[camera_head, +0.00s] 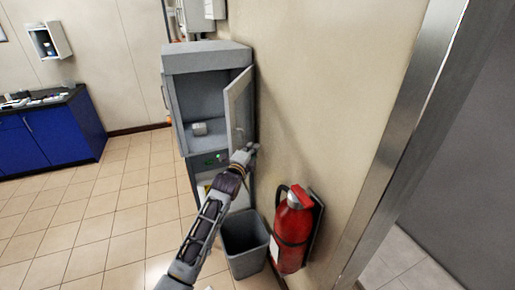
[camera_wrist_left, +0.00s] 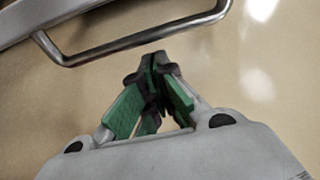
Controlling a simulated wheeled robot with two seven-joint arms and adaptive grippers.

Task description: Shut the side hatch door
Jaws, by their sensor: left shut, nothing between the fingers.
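The side hatch door (camera_head: 239,106) stands open on the right side of a grey cabinet (camera_head: 206,58), swung out toward the wall. A small pale item (camera_head: 199,128) sits inside the open compartment. My left gripper (camera_head: 253,147) is at the lower part of the door, near its outer side by the wall. In the left wrist view the gripper's fingertips (camera_wrist_left: 149,62) are shut together and empty. A metal bar handle (camera_wrist_left: 135,42) on the door edge (camera_wrist_left: 60,18) runs just beyond the fingertips, apparently apart from them. My right gripper does not show.
A grey bin (camera_head: 246,246) stands below my left arm, and a red fire extinguisher (camera_head: 292,232) hangs on the wall to its right. A blue counter (camera_head: 58,130) is at the far left. The tiled floor (camera_head: 110,205) left of the cabinet is clear.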

